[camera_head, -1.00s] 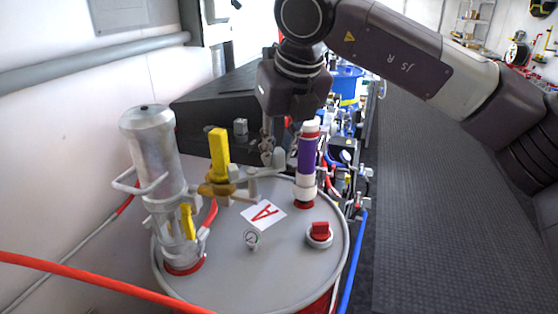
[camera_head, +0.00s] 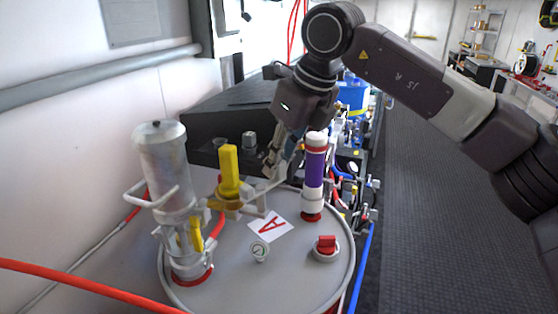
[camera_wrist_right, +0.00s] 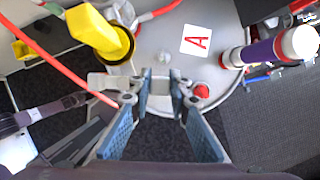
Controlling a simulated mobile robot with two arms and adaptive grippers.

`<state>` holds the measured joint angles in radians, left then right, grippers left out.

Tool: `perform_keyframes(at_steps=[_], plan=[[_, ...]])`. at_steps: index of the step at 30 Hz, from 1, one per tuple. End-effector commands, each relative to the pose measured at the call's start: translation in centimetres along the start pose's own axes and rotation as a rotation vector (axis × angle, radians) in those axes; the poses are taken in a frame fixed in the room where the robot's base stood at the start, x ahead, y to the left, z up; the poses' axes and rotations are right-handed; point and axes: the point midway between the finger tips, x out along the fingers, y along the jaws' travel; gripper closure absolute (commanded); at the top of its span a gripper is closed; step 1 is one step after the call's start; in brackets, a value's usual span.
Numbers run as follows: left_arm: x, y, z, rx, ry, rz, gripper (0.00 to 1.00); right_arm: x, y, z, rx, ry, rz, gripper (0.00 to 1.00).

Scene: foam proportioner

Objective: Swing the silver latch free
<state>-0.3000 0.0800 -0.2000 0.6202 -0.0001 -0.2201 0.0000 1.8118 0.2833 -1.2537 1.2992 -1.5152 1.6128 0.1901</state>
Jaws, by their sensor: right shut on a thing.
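The silver latch (camera_head: 261,189) is a pale metal bar beside the yellow handle (camera_head: 229,172), above the grey drum lid. My right gripper (camera_head: 272,168) reaches down from above, tilted, and its fingers are shut on the latch. In the right wrist view the latch (camera_wrist_right: 108,82) runs from below the yellow handle (camera_wrist_right: 95,30) toward my right gripper (camera_wrist_right: 161,84). The fingers partly hide its far end, so the exact contact cannot be made out. My left gripper is not in view.
A purple and white tube (camera_head: 314,175) stands close to the right of my gripper. A silver cylinder (camera_head: 164,165) stands at the left. The grey lid (camera_head: 215,285) holds a small gauge (camera_head: 259,250) and a red knob (camera_head: 326,244). A red hose (camera_head: 75,280) crosses in front.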

Motion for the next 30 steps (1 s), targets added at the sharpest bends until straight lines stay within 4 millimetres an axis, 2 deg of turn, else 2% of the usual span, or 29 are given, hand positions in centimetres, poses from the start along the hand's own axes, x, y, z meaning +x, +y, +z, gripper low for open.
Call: perform_keyframes(at_steps=[7,8,12,13,23,26,30], plan=[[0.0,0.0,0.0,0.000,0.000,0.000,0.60,-0.1,0.0,0.0,0.001,-0.001,-0.001,1.00],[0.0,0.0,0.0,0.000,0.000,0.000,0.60,-0.1,0.0,0.0,0.001,-0.001,-0.001,0.82],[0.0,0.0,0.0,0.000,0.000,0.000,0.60,0.0,0.0,0.0,0.001,-0.001,-0.001,0.67],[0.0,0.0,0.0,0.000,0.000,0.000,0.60,0.0,0.0,0.0,0.001,-0.001,-0.001,0.65],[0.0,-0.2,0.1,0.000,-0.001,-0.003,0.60,-0.5,0.0,0.0,0.001,-0.002,-0.002,0.65],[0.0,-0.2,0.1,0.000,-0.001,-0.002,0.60,-1.7,-0.1,0.1,0.001,-0.004,-0.003,0.65],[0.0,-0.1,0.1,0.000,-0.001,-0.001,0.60,-4.6,0.0,0.1,0.001,-0.004,-0.003,0.65]])
